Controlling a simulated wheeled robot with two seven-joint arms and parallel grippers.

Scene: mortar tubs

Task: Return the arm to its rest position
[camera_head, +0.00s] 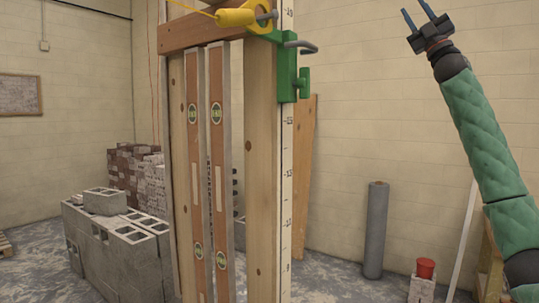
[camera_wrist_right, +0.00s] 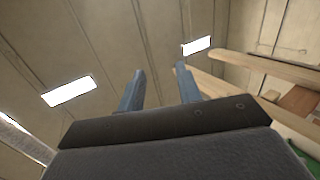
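My right arm, in a green quilted sleeve, comes in from the right edge of the head view and is raised. Its gripper (camera_head: 418,17) points up at the top right, with its two blue fingers apart and nothing between them. In the right wrist view the gripper (camera_wrist_right: 158,88) also shows two separate fingers with an empty gap, against the ceiling. It is well to the right of the wooden post and touches nothing that I can see. My left gripper is not in view.
A wooden post (camera_head: 262,180) with a green clamp (camera_head: 288,68), a yellow line reel (camera_head: 236,17) and two levels stands ahead. Grey blocks (camera_head: 125,245) are stacked at left. Wall space around the gripper looks clear.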

